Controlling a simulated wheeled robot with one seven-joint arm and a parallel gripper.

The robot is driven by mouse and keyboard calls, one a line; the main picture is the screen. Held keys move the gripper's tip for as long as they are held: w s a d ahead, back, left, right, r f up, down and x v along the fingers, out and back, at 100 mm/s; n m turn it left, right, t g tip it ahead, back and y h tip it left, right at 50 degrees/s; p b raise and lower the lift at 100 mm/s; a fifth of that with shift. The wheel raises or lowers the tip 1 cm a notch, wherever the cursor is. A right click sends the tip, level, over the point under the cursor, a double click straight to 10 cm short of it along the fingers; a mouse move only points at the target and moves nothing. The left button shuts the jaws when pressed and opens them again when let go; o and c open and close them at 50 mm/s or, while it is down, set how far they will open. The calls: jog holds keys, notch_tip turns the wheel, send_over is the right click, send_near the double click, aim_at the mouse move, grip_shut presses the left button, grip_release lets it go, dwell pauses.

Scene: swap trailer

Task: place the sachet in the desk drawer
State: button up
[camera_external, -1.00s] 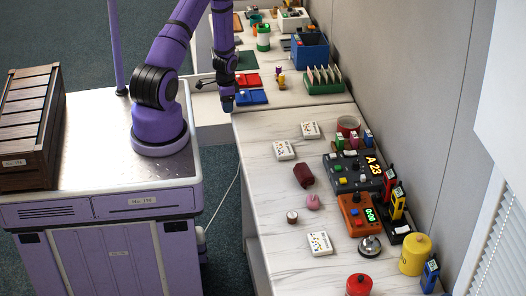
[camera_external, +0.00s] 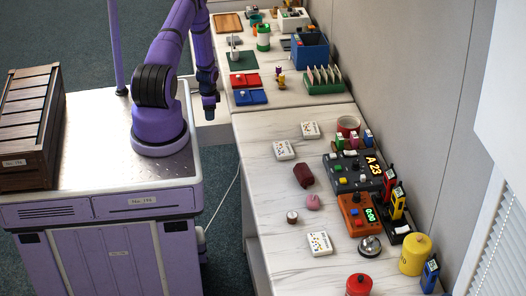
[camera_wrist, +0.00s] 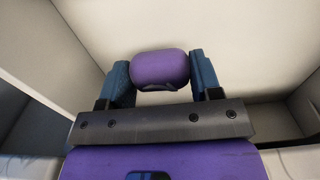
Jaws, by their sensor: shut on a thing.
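My gripper (camera_external: 209,112) points down just left of the far desk's edge in the external view. In the wrist view my gripper's (camera_wrist: 162,78) two blue fingers are shut on a rounded purple thing (camera_wrist: 160,67), which I take to be the sachet. It is too small to make out in the external view. Beyond it, the wrist view shows the pale bottom and walls of an open box-like space (camera_wrist: 245,120), seemingly the desk drawer. In the external view a pale panel (camera_external: 215,134) juts out left of the desk below my gripper; its inside is hidden.
Blue and red trays (camera_external: 251,97) lie near the far desk's left edge. A blue bin (camera_external: 310,52) and a green rack (camera_external: 323,82) stand by the wall. The near desk (camera_external: 262,200) holds white packets, control boxes and a yellow canister (camera_external: 415,256).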

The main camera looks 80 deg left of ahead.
jog(key=shift+f, duration=2.4)
jog(key=shift+f, duration=0.1)
jog(key=o, duration=0.9)
notch_tip(320, 180, up, 12)
jog(key=shift+r, duration=0.15)
